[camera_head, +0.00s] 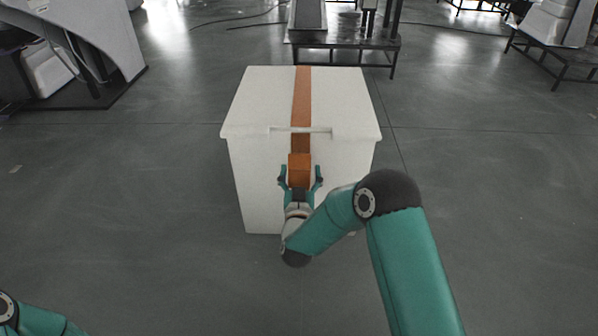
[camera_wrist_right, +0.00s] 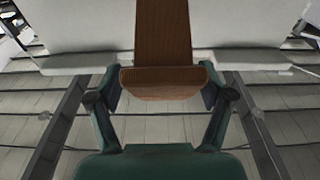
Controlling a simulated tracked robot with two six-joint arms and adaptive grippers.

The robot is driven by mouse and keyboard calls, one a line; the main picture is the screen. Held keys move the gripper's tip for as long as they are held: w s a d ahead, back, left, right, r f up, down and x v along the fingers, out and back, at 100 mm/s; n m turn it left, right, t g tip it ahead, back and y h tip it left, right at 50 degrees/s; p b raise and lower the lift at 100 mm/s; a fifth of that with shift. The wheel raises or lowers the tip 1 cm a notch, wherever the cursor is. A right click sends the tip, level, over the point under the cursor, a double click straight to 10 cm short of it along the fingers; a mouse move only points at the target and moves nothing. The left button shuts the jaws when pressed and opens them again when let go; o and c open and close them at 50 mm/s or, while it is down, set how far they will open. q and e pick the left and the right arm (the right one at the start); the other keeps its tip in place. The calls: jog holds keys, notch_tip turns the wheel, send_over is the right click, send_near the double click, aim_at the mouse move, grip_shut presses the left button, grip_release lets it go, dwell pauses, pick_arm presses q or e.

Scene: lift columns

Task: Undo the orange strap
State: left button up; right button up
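A white box (camera_head: 345,100) with a lid stands on the floor in the middle of the head view. The orange strap (camera_head: 302,95) runs over its lid and down the front. An orange block-like strap end (camera_head: 299,167) shows at the front; it also shows in the right wrist view (camera_wrist_right: 160,83). My right gripper (camera_head: 300,174) is at the box's front, with one finger on each side of this end. In the right wrist view the fingers (camera_wrist_right: 162,88) sit close to its edges; whether they press on it I cannot tell. My left gripper is out of view.
A pale handle-like bar (camera_head: 300,130) crosses the strap at the lid's front edge. A dark metal stand (camera_head: 345,42) is behind the box, with machines at the back left and right. The grey floor beside the box is clear.

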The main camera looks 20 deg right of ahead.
jog(key=shift+a+r, duration=0.15)
jog(key=shift+r, duration=0.15)
jog(key=shift+s+a, duration=0.1)
jog(key=shift+s, duration=0.05)
jog(key=v, duration=1.1)
jog(key=shift+s+f, duration=0.25)
jog(key=shift+s, duration=0.1)
jog(key=shift+c, duration=0.3)
